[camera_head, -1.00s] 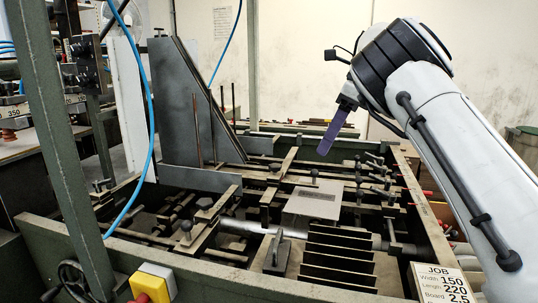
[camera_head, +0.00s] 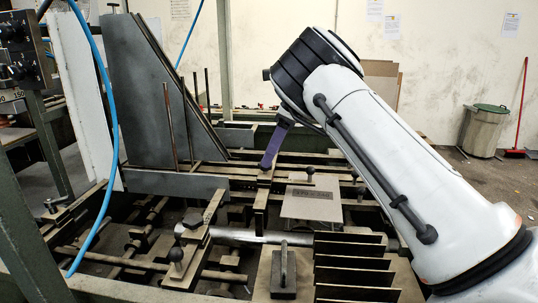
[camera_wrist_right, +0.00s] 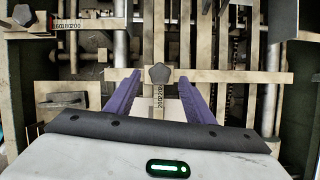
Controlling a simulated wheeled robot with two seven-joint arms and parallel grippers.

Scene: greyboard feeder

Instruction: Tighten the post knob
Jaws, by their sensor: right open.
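A dark lobed knob (camera_wrist_right: 159,73) sits on a beige crossbar (camera_wrist_right: 230,76) in the right wrist view, above a short numbered scale (camera_wrist_right: 158,100). I cannot tell from a label whether it is the post knob. My right gripper (camera_head: 268,163) is open, with its two purple fingers pointing down at the feeder's bars. In the wrist view its fingertips lie to the left and right of this knob, apart from it. In the head view the fingers hide this spot. My left gripper is not in view.
Another dark knob (camera_wrist_right: 22,14) stands by a scale at the wrist view's upper left. A tall grey plate (camera_head: 140,90) and thin upright rods (camera_head: 170,125) stand left of my right arm. A board stack (camera_head: 312,203) and dark slats (camera_head: 350,262) lie in front.

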